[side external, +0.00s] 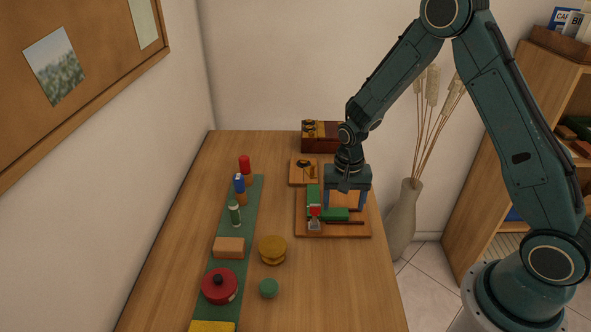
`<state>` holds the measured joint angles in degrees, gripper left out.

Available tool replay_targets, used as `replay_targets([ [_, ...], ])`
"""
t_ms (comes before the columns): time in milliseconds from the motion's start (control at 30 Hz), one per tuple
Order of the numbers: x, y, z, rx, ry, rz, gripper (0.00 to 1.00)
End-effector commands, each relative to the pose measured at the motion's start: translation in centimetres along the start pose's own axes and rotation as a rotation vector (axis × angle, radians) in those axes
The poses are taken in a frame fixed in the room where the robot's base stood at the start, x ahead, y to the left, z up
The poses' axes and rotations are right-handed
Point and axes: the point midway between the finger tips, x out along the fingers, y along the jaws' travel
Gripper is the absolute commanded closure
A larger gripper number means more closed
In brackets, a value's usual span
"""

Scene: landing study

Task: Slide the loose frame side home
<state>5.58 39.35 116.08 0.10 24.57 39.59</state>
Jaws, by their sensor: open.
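A wooden board (335,234) lies on the table's right side. On it are an upright-running green piece (313,194) and a second green piece (335,214) at an angle to it, forming a corner. A small grey and red clamp-like part (314,222) sits at that corner. A thin dark brown strip (350,223) lies along the board's near side. I cannot tell for certain which piece is the loose frame side. My gripper (346,207) is open, pointing down over the board, its blue fingers spread. Its fingers hide part of the board, and whether they touch anything is unclear.
A green runner (222,267) on the left carries a red pot (219,286), a tan block (229,248) and several small items. A yellow round object (273,250) and a green ball (269,288) stand beside it. A box (319,136) is at the back. The near right tabletop is clear.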

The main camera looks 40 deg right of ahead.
Motion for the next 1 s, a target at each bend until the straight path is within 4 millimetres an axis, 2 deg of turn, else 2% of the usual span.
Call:
replay_targets([
  [600,-2.3,-0.1,0.0,-0.004,-0.001,-0.002,0.29],
  [1000,-2.6,-0.1,0.0,-0.004,-0.001,-0.002,0.29],
])
